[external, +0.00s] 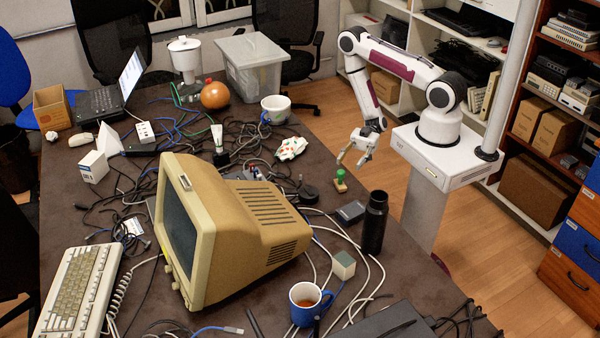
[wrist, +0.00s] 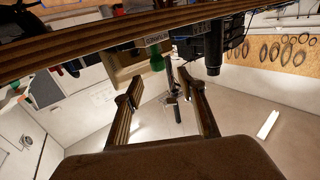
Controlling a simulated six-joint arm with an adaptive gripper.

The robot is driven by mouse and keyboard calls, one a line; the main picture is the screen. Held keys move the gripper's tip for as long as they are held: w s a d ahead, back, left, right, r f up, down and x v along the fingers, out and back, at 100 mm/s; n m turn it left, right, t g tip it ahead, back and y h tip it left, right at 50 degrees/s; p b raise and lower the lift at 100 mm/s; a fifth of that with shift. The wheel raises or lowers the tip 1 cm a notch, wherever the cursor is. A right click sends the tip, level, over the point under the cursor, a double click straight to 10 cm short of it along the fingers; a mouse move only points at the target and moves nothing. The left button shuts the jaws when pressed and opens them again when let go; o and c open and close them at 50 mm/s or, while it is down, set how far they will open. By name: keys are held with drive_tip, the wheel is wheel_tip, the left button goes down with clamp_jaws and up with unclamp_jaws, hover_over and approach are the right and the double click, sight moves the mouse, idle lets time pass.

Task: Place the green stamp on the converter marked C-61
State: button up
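The green stamp (external: 340,176) stands upright on its small base near the table's right edge. In the wrist view a green knob (wrist: 157,62), apparently its handle, shows just beyond the fingertips. My gripper (external: 351,162) is open and empty, pointing down just above and slightly right of the stamp, apart from it. Its two spread fingers also show in the wrist view (wrist: 158,78). A dark flat box (external: 350,212) lies just in front of the stamp, and a small dark device (external: 307,194) lies to its left. I cannot read C-61 on any device.
A black bottle (external: 374,222) stands in front and right of the stamp. A beige monitor (external: 225,230) fills the table's middle. A pale cube (external: 343,264), a blue mug (external: 306,303) and many loose cables lie nearby. A crumpled patterned cloth (external: 291,148) lies behind left of the stamp.

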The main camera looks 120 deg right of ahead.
sight(340, 179)
drive_tip(key=shift+w+a, duration=0.1)
drive_tip(key=shift+a, duration=0.05)
drive_tip(key=shift+w+n, duration=0.2)
drive_tip(key=shift+n, duration=0.2)
drive_tip(key=w+n+g+y, duration=0.1)
drive_tip(key=d+n+g+y, duration=0.1)
drive_tip(key=shift+w+n, duration=0.35)
drive_tip(key=shift+n, duration=0.05)
drive_tip(key=shift+w+d+n+g+y, duration=0.45)
drive_tip(key=shift+d+n+g+y, duration=0.2)
drive_tip(key=shift+g, duration=0.35)
drive_tip(key=shift+d+f+g+y, duration=0.1)
drive_tip(key=shift+d+g+y, duration=0.15)
drive_tip(key=shift+d+g, duration=0.15)
drive_tip(key=shift+s+a+m, duration=0.1)
drive_tip(key=shift+s+m, duration=0.05)
drive_tip(key=shift+m, duration=0.3)
drive_tip(key=shift+a, duration=0.1)
drive_tip(key=shift+x, duration=1.2)
